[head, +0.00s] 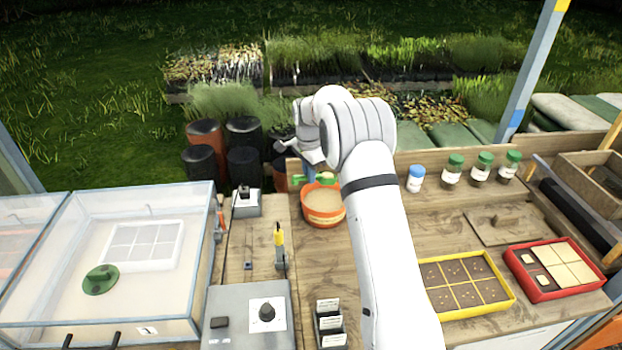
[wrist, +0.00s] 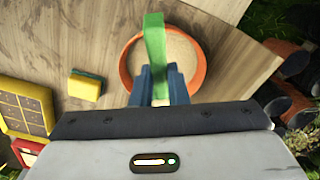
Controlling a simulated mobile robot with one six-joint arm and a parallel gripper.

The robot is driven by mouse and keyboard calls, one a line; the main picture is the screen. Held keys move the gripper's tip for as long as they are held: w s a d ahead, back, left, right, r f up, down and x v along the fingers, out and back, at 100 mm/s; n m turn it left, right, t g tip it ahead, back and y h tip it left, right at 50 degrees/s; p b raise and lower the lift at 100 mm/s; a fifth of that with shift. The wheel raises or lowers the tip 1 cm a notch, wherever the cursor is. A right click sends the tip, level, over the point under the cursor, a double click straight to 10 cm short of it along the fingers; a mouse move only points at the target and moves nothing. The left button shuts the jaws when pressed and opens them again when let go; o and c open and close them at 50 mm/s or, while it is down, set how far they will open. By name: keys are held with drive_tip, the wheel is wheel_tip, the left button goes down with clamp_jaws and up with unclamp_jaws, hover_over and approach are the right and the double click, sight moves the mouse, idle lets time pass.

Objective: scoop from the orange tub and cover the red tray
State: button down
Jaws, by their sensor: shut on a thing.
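My gripper (head: 309,178) is shut on a green scoop (head: 326,178); its blue fingers (wrist: 160,84) grip the scoop (wrist: 154,40) in the wrist view. The scoop is over the orange tub (head: 323,219), which holds pale, sand-like material. The tub's rim (wrist: 201,72) shows around the scoop in the wrist view. I cannot tell whether the scoop touches the material or carries any. The red tray (head: 547,296) is at the right of the bench, with pale and dark compartments. Only its edge (wrist: 27,153) shows in the wrist view.
A yellow tray (head: 478,313) with dark, dotted cells lies left of the red tray. Bottles (head: 452,172) stand along the back board. A yellow-green block (wrist: 85,86) lies beside the tub in the wrist view. A clear-lidded box (head: 130,270) fills the left.

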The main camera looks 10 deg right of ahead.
drive_tip(key=shift+r+t+h, duration=0.3)
drive_tip(key=shift+r+h, duration=0.3)
drive_tip(key=shift+r, duration=0.85)
drive_tip(key=shift+r+t+h, duration=0.3)
drive_tip(key=shift+r+h, duration=0.3)
drive_tip(key=shift+r, duration=0.8)
